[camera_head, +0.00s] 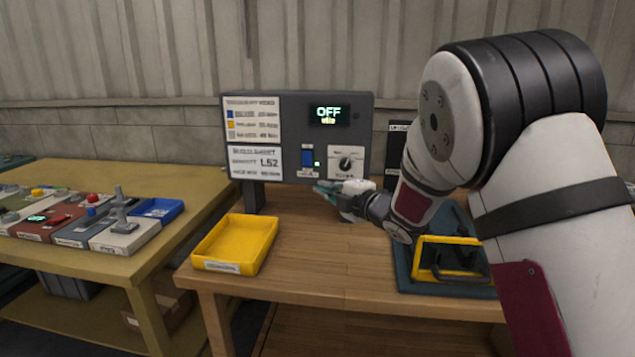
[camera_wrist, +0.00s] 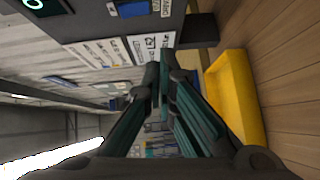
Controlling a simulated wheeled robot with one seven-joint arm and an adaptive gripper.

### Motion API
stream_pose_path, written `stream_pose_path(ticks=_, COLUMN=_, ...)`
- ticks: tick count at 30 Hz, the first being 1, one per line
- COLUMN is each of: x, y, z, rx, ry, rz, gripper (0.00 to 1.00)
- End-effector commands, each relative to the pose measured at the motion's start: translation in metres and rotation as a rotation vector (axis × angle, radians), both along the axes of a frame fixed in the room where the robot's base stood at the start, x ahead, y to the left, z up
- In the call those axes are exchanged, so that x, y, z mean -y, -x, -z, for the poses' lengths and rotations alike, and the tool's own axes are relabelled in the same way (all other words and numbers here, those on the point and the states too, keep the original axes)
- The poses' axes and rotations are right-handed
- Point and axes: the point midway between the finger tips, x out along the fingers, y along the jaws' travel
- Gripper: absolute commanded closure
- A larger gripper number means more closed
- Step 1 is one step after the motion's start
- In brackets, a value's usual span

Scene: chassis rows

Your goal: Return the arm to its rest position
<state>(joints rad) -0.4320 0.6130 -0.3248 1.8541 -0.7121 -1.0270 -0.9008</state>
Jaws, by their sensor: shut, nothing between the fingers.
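My arm comes in from the right in the head view and reaches over the wooden bench toward the grey control box (camera_head: 285,108). My gripper (camera_head: 326,188) is in front of the lower part of the box, just below its blue switch (camera_head: 308,158). In the wrist view my gripper (camera_wrist: 160,75) has its teal fingers closed together at the tips, with nothing between them. The box's display (camera_head: 329,115) reads OFF. I cannot tell whether the fingers touch the box.
A yellow tray (camera_head: 212,266) stands on the wooden bench (camera_head: 300,275), left of my gripper; it also shows in the wrist view (camera_wrist: 232,100). A yellow-framed object (camera_head: 428,273) lies on a dark mat (camera_head: 403,276) under my arm. A second bench (camera_head: 150,178) at left holds several modules.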

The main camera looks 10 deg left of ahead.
Motion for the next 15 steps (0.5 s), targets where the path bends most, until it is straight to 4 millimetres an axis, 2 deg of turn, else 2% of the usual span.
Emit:
stream_pose_path(ticks=5, x=0.0040, y=0.0056, z=0.0006, rx=0.001, ry=-0.001, rz=-0.002, gripper=1.00)
stream_pose_path(ticks=15, x=0.0080, y=0.0046, z=-0.0022, rx=-0.007, ry=-0.003, rz=0.013, gripper=1.00)
